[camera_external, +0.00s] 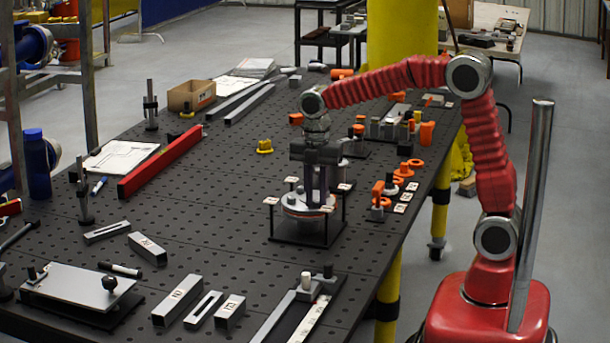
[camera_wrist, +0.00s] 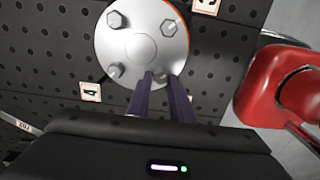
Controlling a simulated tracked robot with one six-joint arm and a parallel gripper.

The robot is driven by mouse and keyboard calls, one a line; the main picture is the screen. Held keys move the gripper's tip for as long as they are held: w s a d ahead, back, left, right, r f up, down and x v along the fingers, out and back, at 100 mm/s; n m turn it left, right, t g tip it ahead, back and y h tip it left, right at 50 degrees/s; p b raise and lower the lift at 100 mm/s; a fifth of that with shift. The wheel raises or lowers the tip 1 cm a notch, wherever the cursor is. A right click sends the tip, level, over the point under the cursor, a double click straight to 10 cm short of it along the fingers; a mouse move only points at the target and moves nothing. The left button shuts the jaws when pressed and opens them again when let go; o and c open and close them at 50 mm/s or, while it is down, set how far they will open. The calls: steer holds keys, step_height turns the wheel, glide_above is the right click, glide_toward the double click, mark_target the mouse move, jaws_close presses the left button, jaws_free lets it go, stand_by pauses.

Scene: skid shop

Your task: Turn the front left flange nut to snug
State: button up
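A round pale metal flange (camera_external: 300,206) with an orange-red rim sits in a dark stand with corner posts on the bench. In the wrist view the flange (camera_wrist: 142,45) shows hex nuts at its upper left (camera_wrist: 117,19), upper right (camera_wrist: 168,27) and lower left (camera_wrist: 115,70). My gripper (camera_external: 316,200) points straight down over the flange. In the wrist view its two dark fingers (camera_wrist: 163,76) stand apart, their tips at the flange's lower right edge. They largely hide the fourth nut there. I cannot tell whether they press on it.
Numbered tags (camera_wrist: 90,92) mark the stand's corners. Orange parts and small blocks (camera_external: 398,170) lie right of the flange. A red bar (camera_external: 160,163), metal blocks (camera_external: 180,300) and a plate fixture (camera_external: 82,287) lie to the left. The perforated bench top (camera_external: 215,205) left of the stand is clear.

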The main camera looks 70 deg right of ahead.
jaws_close()
steer(key=shift+m, duration=0.5)
steer(key=m, duration=0.4)
steer(key=shift+w+m, duration=0.15)
steer(key=shift+m, duration=0.15)
steer(key=m, duration=0.6)
steer(key=shift+w+d+r, duration=0.1)
steer(key=shift+w+d, duration=0.05)
steer(key=shift+o, duration=2.2)
jaws_free()
steer(key=shift+f, duration=0.2)
